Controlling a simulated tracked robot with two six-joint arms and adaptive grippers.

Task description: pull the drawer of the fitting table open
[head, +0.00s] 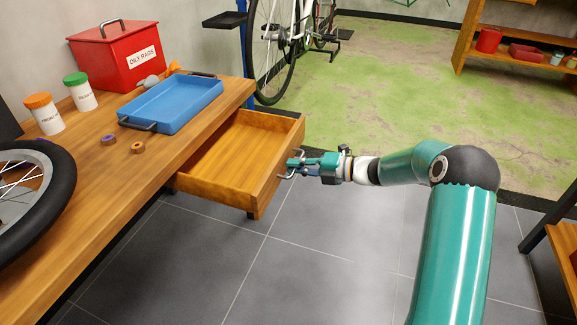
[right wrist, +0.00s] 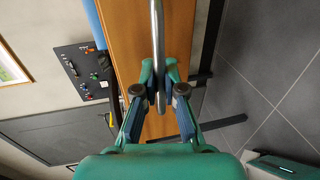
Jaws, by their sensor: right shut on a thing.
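The wooden drawer (head: 232,158) of the fitting table (head: 101,178) stands pulled out from under the tabletop in the head view, and its inside looks empty. My right gripper (head: 292,163) is at the drawer's front, shut on the metal drawer handle. In the right wrist view the handle (right wrist: 158,45) runs as a steel bar between the fingertips of my right gripper (right wrist: 160,95), with the wooden drawer front (right wrist: 131,35) behind it. My left gripper is not in view.
On the table are a blue tray (head: 172,102), a red oily rags bin (head: 117,57), two lidded jars (head: 81,92), small rings (head: 137,147) and a wheel (head: 62,165). A bicycle (head: 283,38) stands behind. The grey tiled floor (head: 320,240) before the drawer is clear.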

